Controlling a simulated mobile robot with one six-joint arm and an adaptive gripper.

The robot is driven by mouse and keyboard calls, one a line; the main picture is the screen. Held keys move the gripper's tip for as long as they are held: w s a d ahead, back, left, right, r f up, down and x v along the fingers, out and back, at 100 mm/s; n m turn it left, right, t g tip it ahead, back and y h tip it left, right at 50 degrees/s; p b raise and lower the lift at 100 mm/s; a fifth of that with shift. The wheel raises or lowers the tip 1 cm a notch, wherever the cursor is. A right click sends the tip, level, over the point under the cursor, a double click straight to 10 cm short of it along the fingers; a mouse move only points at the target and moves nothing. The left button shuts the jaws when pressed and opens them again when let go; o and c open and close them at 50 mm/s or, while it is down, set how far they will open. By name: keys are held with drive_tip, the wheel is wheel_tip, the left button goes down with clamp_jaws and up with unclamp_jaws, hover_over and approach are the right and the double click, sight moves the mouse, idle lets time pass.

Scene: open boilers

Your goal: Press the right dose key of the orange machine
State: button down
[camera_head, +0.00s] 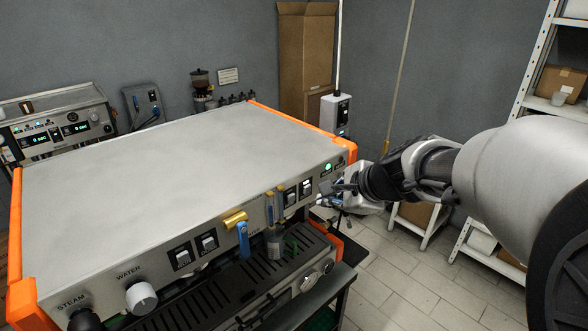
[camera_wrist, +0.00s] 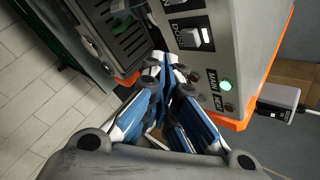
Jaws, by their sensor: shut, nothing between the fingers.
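The orange machine (camera_head: 150,160) is a wide steel-topped boiler with orange sides. Its front panel carries a left pair of white rocker keys (camera_head: 195,249) and a right pair, of which the right-hand key (camera_head: 305,187) lies nearest my gripper. In the wrist view a white rocker key (camera_wrist: 195,38) labelled DOSE shows on the panel, upper right of my fingertips. My gripper (camera_head: 323,200) is shut and empty, in front of the panel's right end. Its blue and white fingers (camera_wrist: 167,66) also show in the wrist view. I cannot tell whether the tips touch the panel.
A green lamp (camera_wrist: 226,84) is lit beside the MAIN label. A drip grate (camera_wrist: 115,28) juts out below the panel. A brass fitting (camera_head: 235,219) and blue handle (camera_head: 243,240) stick out left of the right keys. Shelving (camera_head: 535,80) stands at right; the tiled floor (camera_head: 400,285) is partly clear.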

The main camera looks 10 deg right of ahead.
drive_tip(key=s+d, duration=0.1)
drive_tip(key=s+d+b, duration=0.1)
drive_tip(key=s, duration=0.1)
idle(0.6)
drive_tip(key=s+a+f+n+g+b, duration=0.1)
drive_tip(key=s+a+f+n+b, duration=0.2)
drive_tip(key=s+f+n+b, duration=0.3)
drive_tip(key=s+a+f+n+g+b, duration=0.1)
drive_tip(key=s+a+f+n+b, duration=0.2)
drive_tip(key=s, duration=0.5)
drive_tip(key=s+d+f+n+h+b, duration=0.1)
drive_tip(key=s+d+f+n+b, duration=0.1)
drive_tip(key=s+f+n, duration=0.3)
drive_tip(key=s+d+f+n+g+h+b, duration=0.1)
drive_tip(key=s+d+f+n+h+b, duration=0.1)
drive_tip(key=s+f+n+b, duration=0.2)
drive_tip(key=s+f, duration=0.1)
drive_tip(key=s, duration=0.2)
drive_tip(key=shift+s+n+g+h, duration=0.2)
drive_tip(key=shift+n+g+h, duration=0.1)
drive_tip(key=shift+n, duration=0.1)
